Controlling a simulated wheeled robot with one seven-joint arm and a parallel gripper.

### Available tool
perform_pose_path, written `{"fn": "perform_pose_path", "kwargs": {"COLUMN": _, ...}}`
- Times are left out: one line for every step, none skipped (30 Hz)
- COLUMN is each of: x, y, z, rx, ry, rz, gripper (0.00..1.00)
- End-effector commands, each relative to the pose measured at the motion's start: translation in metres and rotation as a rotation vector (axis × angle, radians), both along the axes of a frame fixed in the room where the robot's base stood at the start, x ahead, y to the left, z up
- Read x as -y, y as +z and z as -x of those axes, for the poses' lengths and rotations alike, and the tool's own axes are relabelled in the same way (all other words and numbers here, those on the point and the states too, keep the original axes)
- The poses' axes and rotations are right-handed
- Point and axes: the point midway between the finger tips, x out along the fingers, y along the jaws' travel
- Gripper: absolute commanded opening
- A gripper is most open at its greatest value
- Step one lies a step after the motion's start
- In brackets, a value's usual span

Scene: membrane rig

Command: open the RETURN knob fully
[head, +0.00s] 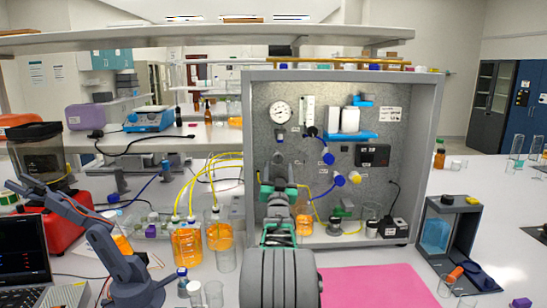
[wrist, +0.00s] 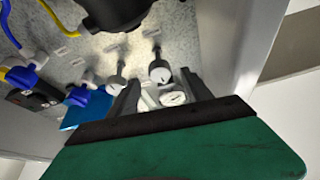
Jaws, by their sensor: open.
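The rig's grey panel (head: 345,95) stands upright in a grey frame. My gripper (head: 278,170) is in front of its lower left part and hides what lies behind it. In the wrist view my gripper (wrist: 160,84) is open, with its dark fingers pointing at the panel. A small round grey-white knob (wrist: 160,73) on a stem shows near the fingertips, and another grey knob (wrist: 115,84) is beside the left finger. White round parts (wrist: 173,98) show between the fingers. The labels are too small to read, so I cannot tell which knob is RETURN. No grip on a knob shows.
Blue valves (head: 327,158) with tubes sit right of my gripper. A gauge (head: 280,112) is at the panel's upper left. Bottles with orange liquid (head: 187,245) stand to the left. The frame's side wall (wrist: 228,60) is close at right in the wrist view.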

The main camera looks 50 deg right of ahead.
Motion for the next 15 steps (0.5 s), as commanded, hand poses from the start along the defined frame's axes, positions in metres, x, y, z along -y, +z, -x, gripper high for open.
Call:
{"fn": "perform_pose_path", "kwargs": {"x": 0.007, "y": 0.006, "z": -0.006, "rx": 0.000, "ry": 0.000, "rz": 0.000, "gripper": 0.58}}
{"fn": "perform_pose_path", "kwargs": {"x": 0.012, "y": 0.009, "z": -0.009, "rx": 0.000, "ry": 0.000, "rz": 0.000, "gripper": 0.58}}
{"fn": "perform_pose_path", "kwargs": {"x": 0.017, "y": 0.012, "z": -0.014, "rx": -0.001, "ry": 0.000, "rz": -0.001, "gripper": 0.58}}
{"fn": "perform_pose_path", "kwargs": {"x": 0.021, "y": 0.014, "z": -0.017, "rx": -0.001, "ry": 0.000, "rz": -0.001, "gripper": 0.58}}
{"fn": "perform_pose_path", "kwargs": {"x": 0.025, "y": 0.016, "z": -0.021, "rx": -0.001, "ry": 0.000, "rz": -0.001, "gripper": 0.58}}
{"fn": "perform_pose_path", "kwargs": {"x": 0.030, "y": 0.018, "z": -0.024, "rx": -0.002, "ry": 0.000, "rz": -0.002, "gripper": 0.58}}
{"fn": "perform_pose_path", "kwargs": {"x": 0.033, "y": 0.020, "z": -0.027, "rx": -0.002, "ry": 0.001, "rz": -0.001, "gripper": 0.58}}
{"fn": "perform_pose_path", "kwargs": {"x": 0.035, "y": 0.021, "z": -0.029, "rx": -0.001, "ry": 0.001, "rz": 0.000, "gripper": 0.58}}
{"fn": "perform_pose_path", "kwargs": {"x": 0.038, "y": 0.022, "z": -0.031, "rx": -0.001, "ry": 0.001, "rz": 0.000, "gripper": 0.58}}
{"fn": "perform_pose_path", "kwargs": {"x": 0.040, "y": 0.022, "z": -0.032, "rx": -0.002, "ry": 0.001, "rz": -0.001, "gripper": 0.58}}
{"fn": "perform_pose_path", "kwargs": {"x": 0.041, "y": 0.022, "z": -0.033, "rx": -0.002, "ry": 0.000, "rz": -0.002, "gripper": 0.58}}
{"fn": "perform_pose_path", "kwargs": {"x": 0.042, "y": 0.023, "z": -0.034, "rx": -0.002, "ry": 0.001, "rz": -0.002, "gripper": 0.58}}
{"fn": "perform_pose_path", "kwargs": {"x": 0.042, "y": 0.023, "z": -0.035, "rx": -0.002, "ry": 0.001, "rz": -0.001, "gripper": 0.58}}
{"fn": "perform_pose_path", "kwargs": {"x": 0.043, "y": 0.023, "z": -0.035, "rx": -0.002, "ry": 0.001, "rz": -0.001, "gripper": 0.58}}
{"fn": "perform_pose_path", "kwargs": {"x": 0.043, "y": 0.023, "z": -0.035, "rx": -0.002, "ry": 0.001, "rz": -0.001, "gripper": 0.58}}
